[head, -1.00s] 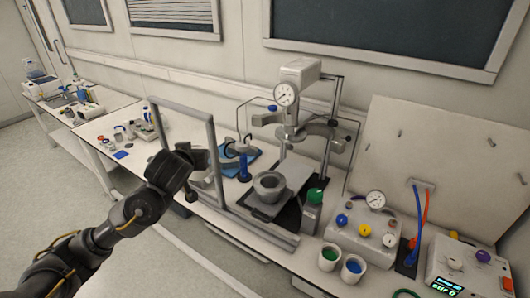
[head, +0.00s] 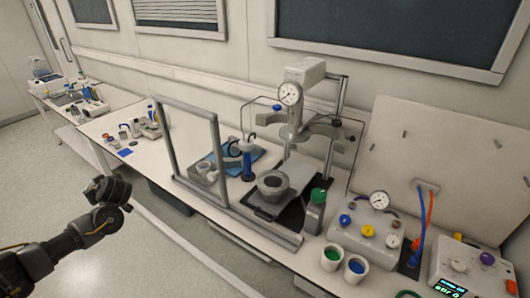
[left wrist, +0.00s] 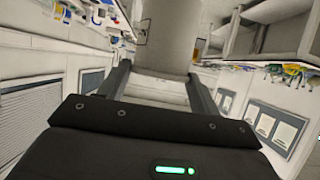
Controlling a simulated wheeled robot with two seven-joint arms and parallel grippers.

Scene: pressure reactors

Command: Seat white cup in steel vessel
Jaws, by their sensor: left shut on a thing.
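My left gripper (head: 112,190) is over the floor at the lower left in the head view, well away from the bench. In the left wrist view its two fingers (left wrist: 160,88) stand on either side of a pale, round-walled thing, the white cup (left wrist: 162,38), and are shut on it. In the head view the gripper hides the cup. The steel vessel (head: 272,188), a thick grey open-topped ring, stands on a dark base below the press head, apart from the gripper. My right gripper is not in view.
A grey upright frame (head: 217,130) stands on the bench left of the vessel, with a blue tray (head: 250,156) behind it. A green-capped bottle (head: 315,212) and the press (head: 304,72) crowd the vessel. Two cups with green (head: 331,258) and blue (head: 355,268) contents stand at front.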

